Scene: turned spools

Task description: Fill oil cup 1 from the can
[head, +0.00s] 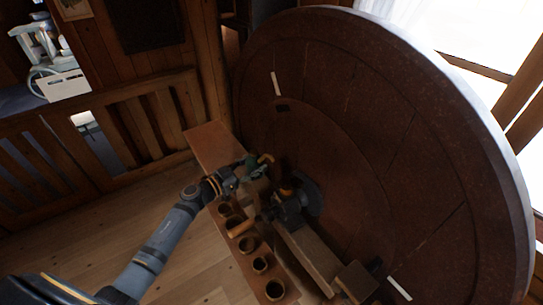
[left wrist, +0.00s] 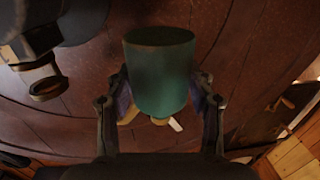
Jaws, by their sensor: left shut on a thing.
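My left gripper (head: 243,170) is shut on a green can (head: 252,160) above the wooden shelf, in front of the big wheel. In the left wrist view the can (left wrist: 160,75) fills the middle, between the two fingers of my left gripper (left wrist: 161,98). A small yellowish part of the can shows below its body. A dark fitting with a brass-rimmed cup (left wrist: 48,88) is at the left of the wrist view, apart from the can; I cannot tell whether it is oil cup 1. My right gripper is not in view.
A large brown wheel (head: 400,130) stands at the right behind the bench parts. Several round brown pots (head: 248,245) stand in a row on the wooden shelf (head: 208,143). A wooden railing (head: 150,125) runs at the left. The plank floor (head: 130,215) at the left is clear.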

